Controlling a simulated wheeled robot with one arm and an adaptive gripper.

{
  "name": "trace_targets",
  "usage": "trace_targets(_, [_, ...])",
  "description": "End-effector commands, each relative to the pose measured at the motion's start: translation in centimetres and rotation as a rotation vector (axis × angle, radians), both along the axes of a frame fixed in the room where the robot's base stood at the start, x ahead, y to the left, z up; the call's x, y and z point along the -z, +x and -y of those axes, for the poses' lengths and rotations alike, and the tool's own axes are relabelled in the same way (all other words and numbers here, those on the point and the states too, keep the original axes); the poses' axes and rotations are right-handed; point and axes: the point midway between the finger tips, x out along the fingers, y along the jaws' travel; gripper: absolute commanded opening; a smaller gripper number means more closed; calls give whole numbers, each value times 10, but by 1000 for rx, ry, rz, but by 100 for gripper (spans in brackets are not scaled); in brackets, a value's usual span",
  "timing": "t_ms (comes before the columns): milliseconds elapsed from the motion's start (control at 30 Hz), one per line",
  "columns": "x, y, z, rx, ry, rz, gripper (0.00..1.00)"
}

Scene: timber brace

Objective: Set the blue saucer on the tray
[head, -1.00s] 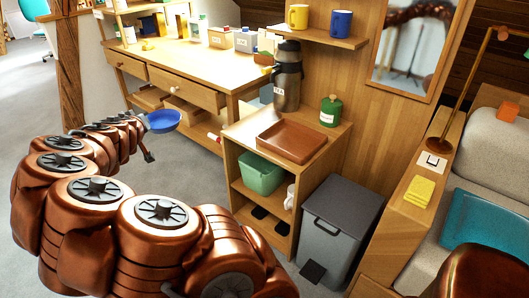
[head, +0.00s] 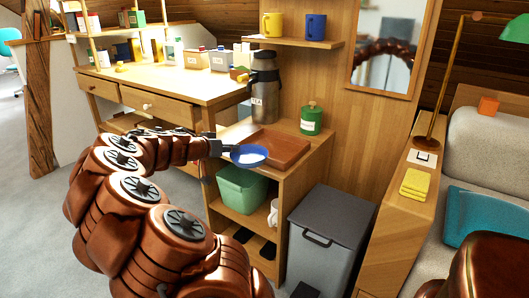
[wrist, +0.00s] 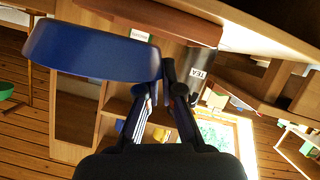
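The blue saucer (head: 249,155) is held out in the air at the end of my arm, roughly level in the head view. My gripper (head: 222,149) is shut on its rim. In the wrist view the saucer (wrist: 95,52) fills the upper left, and my gripper's fingertips (wrist: 167,75) pinch its edge. The brown tray (head: 282,149) lies on top of the small wooden cabinet. The saucer overlaps the tray's left front part in the head view; the exact gap between them cannot be told.
A flask labelled TEA (head: 265,85) stands behind the tray, and a green canister (head: 312,119) stands at its back right. A green bin (head: 241,189) and a white mug (head: 273,214) sit on the shelf below. A grey pedal bin (head: 328,235) stands to the right.

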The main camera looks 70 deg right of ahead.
Motion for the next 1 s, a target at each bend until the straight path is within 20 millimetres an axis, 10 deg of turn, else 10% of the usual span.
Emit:
trace_targets(600, [13,-2,114,-4,1,2,0])
trace_targets(1000, [14,-5,150,-4,-1,0,0])
